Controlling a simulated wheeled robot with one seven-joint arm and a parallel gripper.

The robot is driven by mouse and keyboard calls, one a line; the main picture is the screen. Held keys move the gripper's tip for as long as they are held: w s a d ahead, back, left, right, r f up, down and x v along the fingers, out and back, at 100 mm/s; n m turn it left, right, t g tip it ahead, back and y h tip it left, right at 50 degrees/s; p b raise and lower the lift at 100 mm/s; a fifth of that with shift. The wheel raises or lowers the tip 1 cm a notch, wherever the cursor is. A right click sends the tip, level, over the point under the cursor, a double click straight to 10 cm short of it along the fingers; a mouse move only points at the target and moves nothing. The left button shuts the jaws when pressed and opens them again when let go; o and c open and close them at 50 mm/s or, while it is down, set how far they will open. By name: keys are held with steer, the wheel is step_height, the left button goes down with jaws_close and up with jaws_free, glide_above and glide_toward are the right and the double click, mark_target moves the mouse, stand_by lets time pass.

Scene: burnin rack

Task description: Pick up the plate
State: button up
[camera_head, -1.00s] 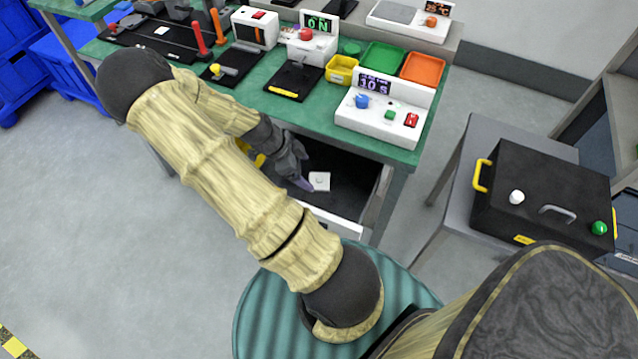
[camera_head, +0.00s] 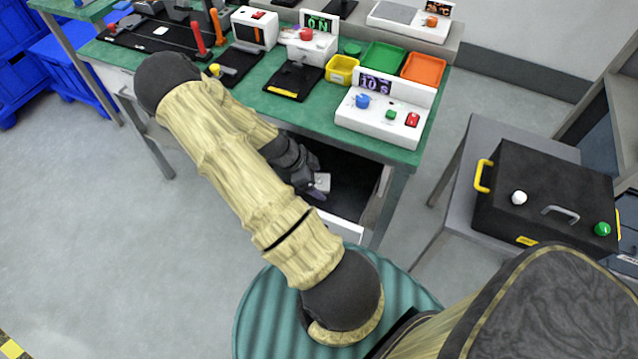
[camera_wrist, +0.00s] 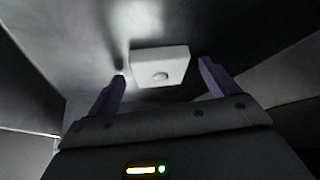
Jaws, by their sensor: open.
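The plate (camera_wrist: 160,65) is a small white square piece with a round mark on it. It lies in the open dark drawer (camera_head: 350,187) under the green bench. In the wrist view it sits between and just beyond the two purple fingertips of my gripper (camera_wrist: 162,75). My gripper is open, with a finger on either side of the plate's near end. In the head view the plate (camera_head: 322,182) shows beside my gripper (camera_head: 312,189), partly hidden by it. Whether the fingers touch the plate I cannot tell.
The drawer's pale front edge (camera_head: 338,226) and the bench top (camera_head: 290,120) edge close in around my gripper. Devices and a yellow bin (camera_head: 341,70) stand on the bench. A black box (camera_head: 545,195) stands on a grey table at right. The floor at left is clear.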

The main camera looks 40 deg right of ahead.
stand_by(0.4)
steer(key=c, duration=1.2)
steer(key=shift+r, duration=0.55)
steer(key=shift+w+a+r, duration=0.1)
steer(key=shift+w+a, duration=0.15)
steer(key=shift+a, duration=0.1)
steer(key=w+a, duration=0.1)
steer(key=a, duration=0.1)
steer(key=w+a, duration=0.1)
steer(key=a, duration=0.1)
steer(key=w+a, duration=0.2)
steer(key=shift+w+a+r+p, duration=0.1)
steer(key=shift+r+p, duration=0.15)
steer(key=shift+p, duration=0.1)
step_height(320, 180, up, 13)
steer(key=shift+r+p, duration=0.15)
steer(key=shift+p, duration=0.95)
